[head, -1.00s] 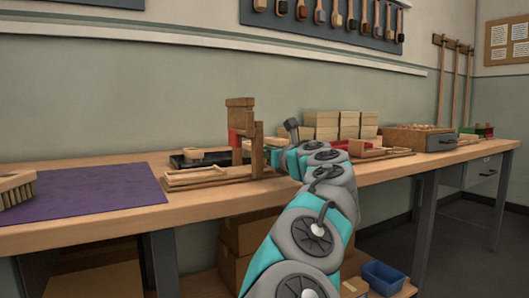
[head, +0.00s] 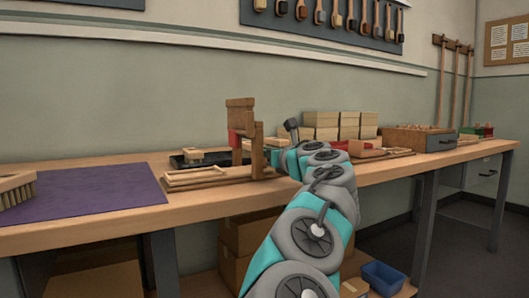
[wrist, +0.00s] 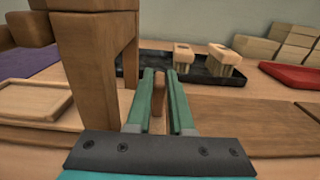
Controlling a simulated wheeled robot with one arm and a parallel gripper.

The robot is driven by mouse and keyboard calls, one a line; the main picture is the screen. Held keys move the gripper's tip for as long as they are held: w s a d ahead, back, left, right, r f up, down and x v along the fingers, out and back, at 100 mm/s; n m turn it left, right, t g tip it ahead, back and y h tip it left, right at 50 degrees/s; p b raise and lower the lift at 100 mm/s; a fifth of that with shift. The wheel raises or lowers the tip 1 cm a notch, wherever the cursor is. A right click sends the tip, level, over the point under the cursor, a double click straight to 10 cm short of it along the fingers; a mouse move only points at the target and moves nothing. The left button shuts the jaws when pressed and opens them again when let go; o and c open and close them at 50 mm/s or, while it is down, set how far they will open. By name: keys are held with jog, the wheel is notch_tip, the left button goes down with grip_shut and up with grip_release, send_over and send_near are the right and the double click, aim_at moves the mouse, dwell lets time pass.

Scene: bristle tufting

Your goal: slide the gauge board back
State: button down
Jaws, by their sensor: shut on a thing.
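My gripper (wrist: 160,82) is shut on a small upright brown wooden piece (wrist: 158,102), seen between its green fingers in the wrist view. Whether this piece is part of the gauge board I cannot tell, as its foot is hidden by the gripper. A flat brown board (wrist: 255,130) lies to the right of the fingers. Just left of them rises a thick wooden stand (wrist: 88,65). In the head view the stand (head: 240,103) is upright on the bench, and my arm hides the gripper's hold.
A black tray (wrist: 140,70) with pale blocks (wrist: 222,60) lies behind the fingers. A red tray (wrist: 290,76) and stacked pale blocks (head: 320,118) are to the right. A pale frame tray (wrist: 38,101) lies left. The purple mat (head: 90,190) is mostly bare.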

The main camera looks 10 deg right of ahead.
jog(key=shift+d, duration=0.1)
dwell(0.8)
jog(key=w+d+p, duration=0.2)
jog(key=d+p, duration=0.1)
jog(key=d, duration=0.5)
jog(key=w+d+p, duration=0.3)
jog(key=d+p, duration=0.1)
jog(key=d, duration=0.4)
jog(key=w+d+p, duration=0.2)
jog(key=d+p, duration=0.1)
jog(key=d, duration=0.4)
jog(key=shift+w+d+r, duration=0.25)
jog(key=shift+w+d, duration=0.15)
jog(key=shift+w+d+f+p, duration=0.1)
jog(key=shift+w+d+p, duration=0.05)
jog(key=shift+d+p, duration=0.3)
jog(key=shift+w+d+f+p, duration=0.1)
jog(key=shift+d+p, duration=0.2)
jog(key=shift+d, duration=0.1)
jog(key=c, duration=1.1)
grip_release()
